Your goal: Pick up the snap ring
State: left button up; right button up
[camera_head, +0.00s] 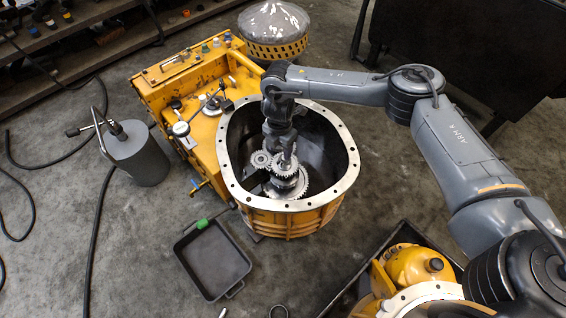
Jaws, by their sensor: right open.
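No snap ring can be told for sure; at this size I cannot pick one out among the gears. The gears (290,183) sit inside the open yellow transmission housing (345,185), which has a pale bolt-hole flange. My right arm comes in from the right and reaches over the housing. My right gripper (286,165) points down into it, just above the gears and shaft. Its jaws are open, but the fingertips are small and blend with the gears, so contact cannot be told. My left gripper is not in view.
A yellow machine (190,90) stands against the housing's left side. A crate with yellow parts (415,265) stands lower right.

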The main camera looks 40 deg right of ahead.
jog(key=f+b, duration=0.1)
jog(key=f, duration=0.1)
jog(key=f+b, duration=0.2)
jog(key=f, duration=0.1)
jog(key=f+b, duration=0.1)
jog(key=f, duration=0.2)
jog(key=shift+w+b, duration=0.25)
jog(key=shift+b, duration=0.15)
jog(key=shift+a+f, duration=0.1)
jog(key=shift+f, duration=0.25)
jog(key=shift+c, duration=0.7)
grip_shut()
